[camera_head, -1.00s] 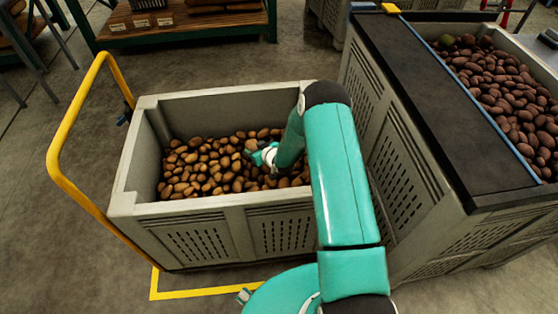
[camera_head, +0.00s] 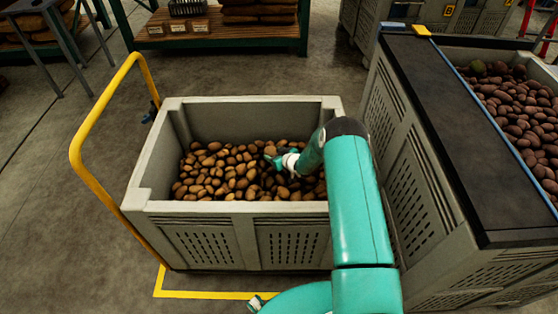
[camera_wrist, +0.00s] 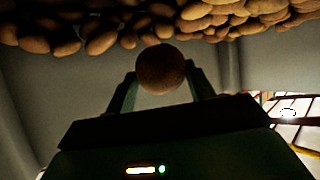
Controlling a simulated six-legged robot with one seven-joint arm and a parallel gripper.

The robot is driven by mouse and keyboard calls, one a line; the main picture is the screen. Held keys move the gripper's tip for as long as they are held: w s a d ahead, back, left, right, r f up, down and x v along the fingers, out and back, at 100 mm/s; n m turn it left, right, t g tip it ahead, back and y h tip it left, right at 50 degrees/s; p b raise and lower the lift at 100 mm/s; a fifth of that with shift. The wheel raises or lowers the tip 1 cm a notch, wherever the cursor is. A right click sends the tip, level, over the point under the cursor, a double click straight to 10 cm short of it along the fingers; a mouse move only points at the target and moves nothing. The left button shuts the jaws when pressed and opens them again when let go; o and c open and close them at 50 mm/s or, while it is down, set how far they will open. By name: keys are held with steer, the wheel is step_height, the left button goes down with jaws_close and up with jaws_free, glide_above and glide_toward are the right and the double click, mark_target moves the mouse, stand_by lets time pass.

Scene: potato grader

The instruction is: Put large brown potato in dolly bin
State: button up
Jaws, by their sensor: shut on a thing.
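The large brown potato (camera_wrist: 161,69) is held between the two fingers of my gripper (camera_wrist: 162,84) in the wrist view. It looks round and dark brown there. In the head view my gripper (camera_head: 279,161) is inside the dolly bin (camera_head: 190,209), over the right half of its potatoes. The held potato is small there and hard to tell from the pile. The dolly bin is a grey crate with slotted walls and a yellow handle. The wrist view shows the pile close to the held potato; whether they touch I cannot tell.
Several brown potatoes (camera_head: 222,172) cover the bin's floor, below its rim. A grey crate with a black top (camera_head: 450,130) and reddish potatoes (camera_head: 515,110) stands close on the right. A yellow handle (camera_head: 88,130) rises at the left. Bare floor lies left.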

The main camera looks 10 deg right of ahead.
steer(key=w+f, duration=0.1)
steer(key=f, duration=0.1)
steer(key=w+d+f, duration=0.1)
steer(key=w+f, duration=0.1)
steer(key=w+d+f, duration=0.1)
steer(key=f, duration=0.1)
steer(key=shift+w, duration=0.35)
steer(key=shift+w+d+f, duration=0.1)
steer(key=shift+f, duration=1.5)
steer(key=o, duration=1.1)
steer(key=shift+f, duration=0.15)
steer(key=shift+o, duration=0.2)
